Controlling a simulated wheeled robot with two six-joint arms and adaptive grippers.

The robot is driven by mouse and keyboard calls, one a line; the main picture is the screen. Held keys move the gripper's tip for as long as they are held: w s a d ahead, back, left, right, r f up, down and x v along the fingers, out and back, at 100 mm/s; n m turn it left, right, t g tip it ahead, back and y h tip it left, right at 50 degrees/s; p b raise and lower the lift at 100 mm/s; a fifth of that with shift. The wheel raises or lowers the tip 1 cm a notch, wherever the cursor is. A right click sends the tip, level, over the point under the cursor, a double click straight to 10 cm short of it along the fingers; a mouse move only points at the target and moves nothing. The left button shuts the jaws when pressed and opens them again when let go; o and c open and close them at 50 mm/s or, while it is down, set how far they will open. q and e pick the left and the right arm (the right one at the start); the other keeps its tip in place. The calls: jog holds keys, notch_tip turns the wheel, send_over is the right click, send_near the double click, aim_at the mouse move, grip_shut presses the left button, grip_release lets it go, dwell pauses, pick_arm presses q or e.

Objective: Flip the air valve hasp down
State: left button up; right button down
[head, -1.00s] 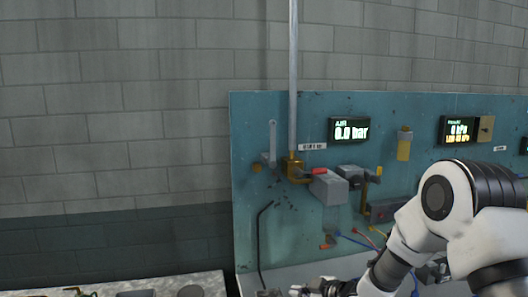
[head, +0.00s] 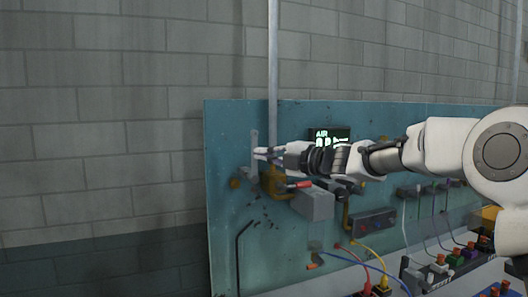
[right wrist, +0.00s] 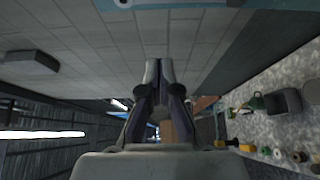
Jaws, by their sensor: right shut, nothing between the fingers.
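The air valve is a brass fitting (head: 276,184) at the foot of a vertical metal pipe, on the left part of the teal panel. A flat grey strip, seemingly the hasp (head: 254,142), stands upright just left of the pipe. My right gripper (head: 262,154) reaches in from the right, shut and empty. Its tips overlap the strip and pipe in the head view; I cannot tell whether they touch. In the right wrist view the shut fingers (right wrist: 158,72) point toward the top of the picture. My left gripper is not in view.
A red-tipped lever (head: 300,185) and a grey box (head: 314,204) sit just below my right gripper. My arm partly covers the air display (head: 333,137). Cables and coloured connectors lie lower right. The wall (head: 100,150) left of the panel (head: 222,230) is clear.

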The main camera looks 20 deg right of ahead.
jog(key=w+p, duration=0.5)
jog(key=w, duration=0.2)
jog(key=shift+w+a, duration=0.3)
jog(key=shift+w, duration=0.05)
jog(key=d+f+m+t+h+b, duration=0.3)
jog(key=m+b, duration=0.5)
jog(key=m, duration=0.3)
jog(key=d+f+m+t+h+b, duration=0.4)
jog(key=d+m+b, duration=0.3)
jog(key=m, duration=0.4)
jog(key=shift+d+f+m+t+h+b, duration=0.25)
jog(key=shift+f+t+b, duration=0.35)
jog(key=shift+t, duration=0.3)
jog(key=shift+w+a, duration=0.1)
